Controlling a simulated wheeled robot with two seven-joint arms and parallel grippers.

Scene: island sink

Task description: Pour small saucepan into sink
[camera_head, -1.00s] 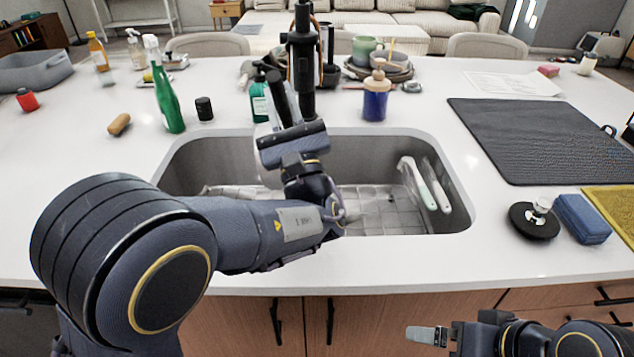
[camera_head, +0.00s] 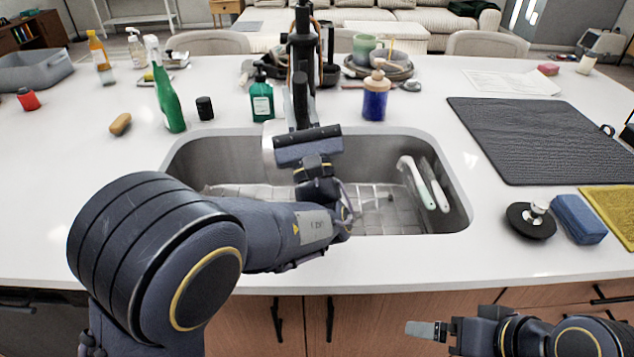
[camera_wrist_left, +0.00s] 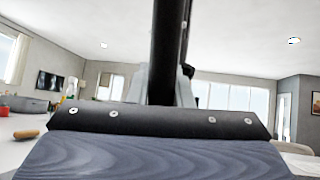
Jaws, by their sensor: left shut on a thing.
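My left gripper (camera_head: 306,146) is over the back part of the sink (camera_head: 225,150). It is shut on the small saucepan, whose dark handle (camera_head: 300,100) stands nearly upright beyond the gripper. A pale metallic part (camera_head: 268,152), probably the saucepan's body, shows just left of the gripper, and the rest is hidden behind it. In the left wrist view the dark handle (camera_wrist_left: 167,50) rises between the pale fingers. The pan's contents cannot be seen. My right gripper (camera_head: 428,331) is low in front of the counter, away from the sink, and its opening cannot be told.
A black faucet (camera_head: 302,45) stands behind the sink. Two white-handled tools (camera_head: 418,183) lean inside the sink's right side. A dark mat (camera_head: 545,138) lies right.

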